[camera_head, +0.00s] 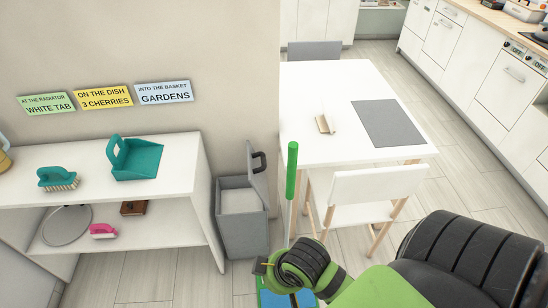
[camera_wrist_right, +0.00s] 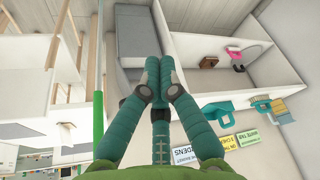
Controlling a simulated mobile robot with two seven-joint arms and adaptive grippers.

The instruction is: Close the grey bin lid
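The grey bin (camera_head: 243,232) stands on the floor between the white shelf and the table. Its lid (camera_head: 258,180) is raised, standing nearly upright at the bin's right side with a dark handle (camera_head: 260,160) near the top. The bin's light inside shows. In the right wrist view the bin (camera_wrist_right: 133,32) lies beyond the fingers. My right gripper (camera_wrist_right: 159,62) has its teal fingers together at the tips, with nothing seen between them. In the head view my right arm reaches in from the right, below the bin; its fingertips are not clear there. My left gripper is not in view.
A green pole (camera_head: 291,190) with a blue base (camera_head: 285,298) stands right of the bin, close to my right arm. The white shelf (camera_head: 185,190) holds a teal dustpan (camera_head: 135,160) and brushes. A white table (camera_head: 345,90) and chair (camera_head: 375,185) stand to the right.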

